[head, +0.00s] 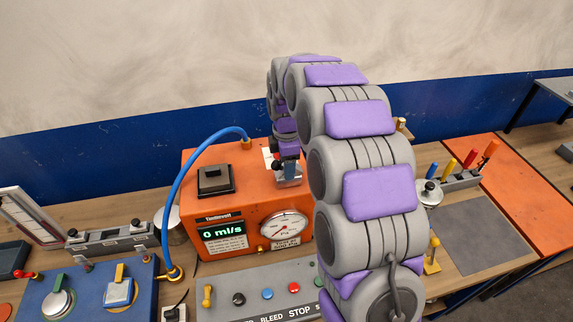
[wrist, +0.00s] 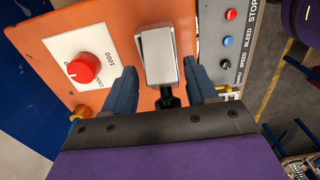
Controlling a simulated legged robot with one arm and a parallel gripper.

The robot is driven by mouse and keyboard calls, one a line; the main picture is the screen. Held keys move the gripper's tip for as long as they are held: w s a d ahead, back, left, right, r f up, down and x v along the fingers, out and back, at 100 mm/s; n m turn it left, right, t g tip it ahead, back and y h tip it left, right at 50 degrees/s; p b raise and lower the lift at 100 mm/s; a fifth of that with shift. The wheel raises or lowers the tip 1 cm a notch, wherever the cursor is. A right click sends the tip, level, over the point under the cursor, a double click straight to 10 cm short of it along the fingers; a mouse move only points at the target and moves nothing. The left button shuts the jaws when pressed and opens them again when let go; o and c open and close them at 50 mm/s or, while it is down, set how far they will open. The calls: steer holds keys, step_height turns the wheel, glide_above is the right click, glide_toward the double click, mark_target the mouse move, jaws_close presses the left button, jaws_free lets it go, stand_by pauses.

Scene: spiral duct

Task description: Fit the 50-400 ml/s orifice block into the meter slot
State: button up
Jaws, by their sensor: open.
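The orange meter (head: 208,160) stands on the bench, its display reading 0 ml/s; its orange top also shows in the wrist view (wrist: 62,42). A silver metal block (wrist: 158,52) with a black knob (wrist: 168,98) lies between my fingers, at the meter's right edge in the head view (head: 288,179). I cannot read its range or tell how deep it sits in the slot. My gripper (wrist: 158,72) is open around the block, with a gap visible on both sides. In the head view my gripper (head: 288,160) is over the meter's top right, partly hidden by my arm.
A black square part (head: 214,180) sits on the meter's top left. A blue hose (head: 172,190) arches to the meter. A control panel (head: 255,290) is in front. A rack with black-knobbed parts (head: 105,240) is left; a screwdriver rack (head: 460,180) is right. A grey mat (head: 483,235) is clear.

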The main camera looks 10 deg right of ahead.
step_height(320, 180, up, 11)
steer(key=shift+o, duration=0.4)
steer(key=shift+d, duration=0.15)
steer(key=g+y, duration=0.1)
steer(key=y, duration=0.3)
glide_above(297, 165)
steer(key=d, duration=0.2)
steer(key=f, duration=0.2)
steer(key=d+r+t+y, duration=0.1)
steer(key=d+r+y, duration=0.2)
steer(key=d+y, duration=0.35)
steer(key=shift+h, duration=0.75)
steer(key=b+x, duration=0.7)
steer(key=x, duration=0.5)
steer(key=shift+w+d+f, duration=0.1)
steer(key=shift+d+f, duration=0.1)
steer(key=shift+s+a+f, duration=0.25)
steer(key=shift+f, duration=0.35)
steer(key=x, duration=0.3)
steer(key=shift+s+a, duration=0.1)
steer(key=shift+a, duration=0.1)
steer(key=shift+a+f, duration=0.15)
steer(key=shift+a, duration=0.15)
steer(key=shift+c, duration=0.9)
steer(key=shift+d, duration=0.25)
steer(key=c, duration=0.5)
steer(key=shift+a, duration=0.1)
jaws_close()
